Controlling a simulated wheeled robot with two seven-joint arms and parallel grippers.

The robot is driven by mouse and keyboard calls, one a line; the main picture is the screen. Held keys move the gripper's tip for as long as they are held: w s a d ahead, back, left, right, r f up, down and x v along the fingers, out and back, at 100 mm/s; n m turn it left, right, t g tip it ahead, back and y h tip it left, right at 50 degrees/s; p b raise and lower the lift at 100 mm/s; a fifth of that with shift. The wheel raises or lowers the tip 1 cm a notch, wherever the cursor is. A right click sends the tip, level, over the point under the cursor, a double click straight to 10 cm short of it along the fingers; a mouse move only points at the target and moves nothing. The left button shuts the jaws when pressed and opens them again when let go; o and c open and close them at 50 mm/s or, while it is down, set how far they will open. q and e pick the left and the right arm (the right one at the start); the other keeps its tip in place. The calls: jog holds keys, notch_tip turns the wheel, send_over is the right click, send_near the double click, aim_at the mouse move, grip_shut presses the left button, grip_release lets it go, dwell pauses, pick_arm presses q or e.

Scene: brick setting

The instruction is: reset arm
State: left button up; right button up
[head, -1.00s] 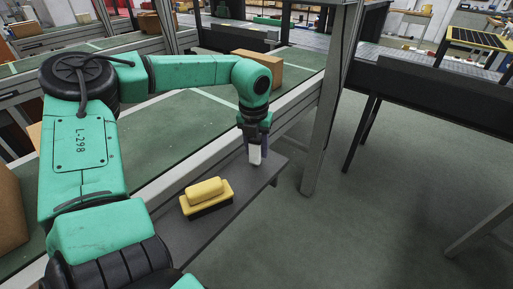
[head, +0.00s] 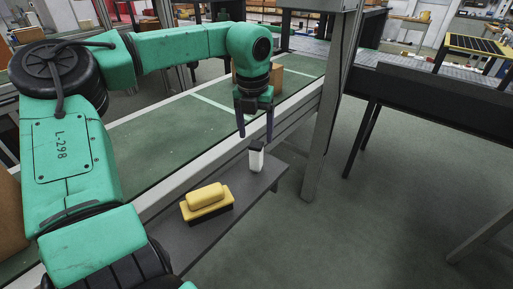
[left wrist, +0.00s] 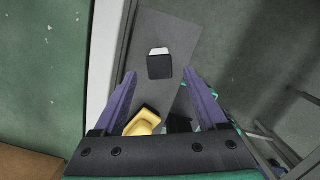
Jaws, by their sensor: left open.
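My left gripper (head: 255,122) is open and empty in the head view, its fingers pointing down. It hangs above a small white object with a dark top (head: 256,156), which stands upright on a narrow grey shelf (head: 222,212). In the left wrist view the same object (left wrist: 160,66) shows between and beyond the two spread fingers (left wrist: 160,86), apart from them. A yellow brush-like block with a dark underside (head: 207,201) lies on the shelf nearer to me; it also shows in the left wrist view (left wrist: 143,121), partly hidden by the gripper. My right gripper is not in view.
A green conveyor belt (head: 165,142) runs alongside the shelf, with a cardboard box (head: 290,81) on it behind the gripper. A metal post (head: 326,125) stands right of the shelf. Open floor (head: 385,215) lies further right.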

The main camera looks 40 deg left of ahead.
pick_arm(q)
jog(key=r, duration=0.3)
jog(key=shift+s+r, duration=0.2)
jog(key=shift+r, duration=0.05)
